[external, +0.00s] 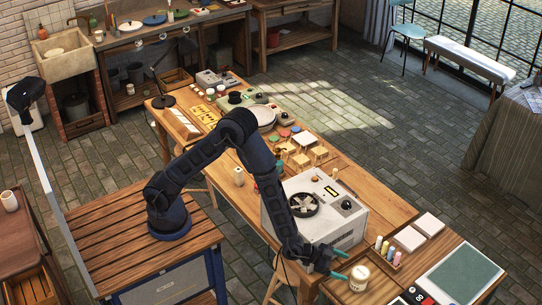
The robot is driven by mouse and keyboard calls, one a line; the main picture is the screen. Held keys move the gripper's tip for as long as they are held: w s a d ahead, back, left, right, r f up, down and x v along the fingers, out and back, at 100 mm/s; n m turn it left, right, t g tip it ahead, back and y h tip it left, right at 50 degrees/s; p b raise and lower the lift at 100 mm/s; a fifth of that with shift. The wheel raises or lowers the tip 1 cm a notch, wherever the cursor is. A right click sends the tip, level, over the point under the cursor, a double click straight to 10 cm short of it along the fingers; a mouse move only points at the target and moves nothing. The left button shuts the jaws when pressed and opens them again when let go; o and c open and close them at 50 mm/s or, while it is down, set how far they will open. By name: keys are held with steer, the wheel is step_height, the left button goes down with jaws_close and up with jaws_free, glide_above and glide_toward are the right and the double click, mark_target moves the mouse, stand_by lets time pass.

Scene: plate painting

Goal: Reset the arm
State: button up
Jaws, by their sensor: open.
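My gripper (338,266) is at the end of my dark arm, low in the external view. Its green fingers are open and spread, pointing right, close to a cream-coloured jar (358,278). I cannot tell whether the fingers touch the jar. The arm arches from its base on the slatted wooden cart, over the work table, and down past the front of a grey-white machine (318,215) with a round dark fan-like opening. The gripper appears empty.
The long wooden table (385,205) holds small wooden blocks, a plate (262,118) and coloured pieces. Right of the gripper are coloured bottles (388,250), white tiles (429,224) and a green mat (462,275). The brick floor beyond the table is clear.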

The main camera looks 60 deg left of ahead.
steer(key=shift+s+a+r, duration=0.25)
steer(key=shift+s+a, duration=0.2)
stand_by(0.4)
